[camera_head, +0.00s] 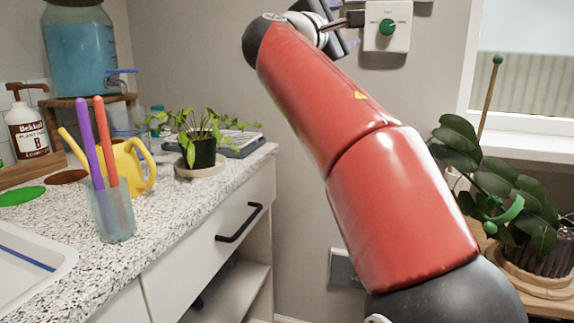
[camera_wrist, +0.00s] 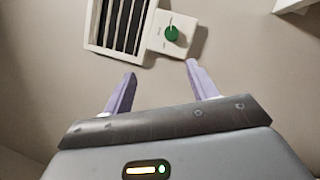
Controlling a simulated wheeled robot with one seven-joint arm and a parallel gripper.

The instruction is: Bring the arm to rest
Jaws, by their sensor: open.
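My gripper (camera_wrist: 161,69) is open and empty in the wrist view, its two purple fingers spread apart. Beyond the fingertips is a wall box with a green knob (camera_wrist: 172,33), which looks apart from them. In the head view my red arm reaches up across the middle, and its end is at the top beside the same box with the green knob (camera_head: 387,27). The gripper is small and partly hidden there, so I cannot tell its exact gap to the box.
A speckled counter at left bears a potted plant (camera_head: 204,152), a yellow watering can (camera_head: 133,165) and a cup with sticks (camera_head: 113,215). A large plant (camera_head: 510,190) stands at right by the window. A slatted grille (camera_wrist: 122,25) adjoins the box.

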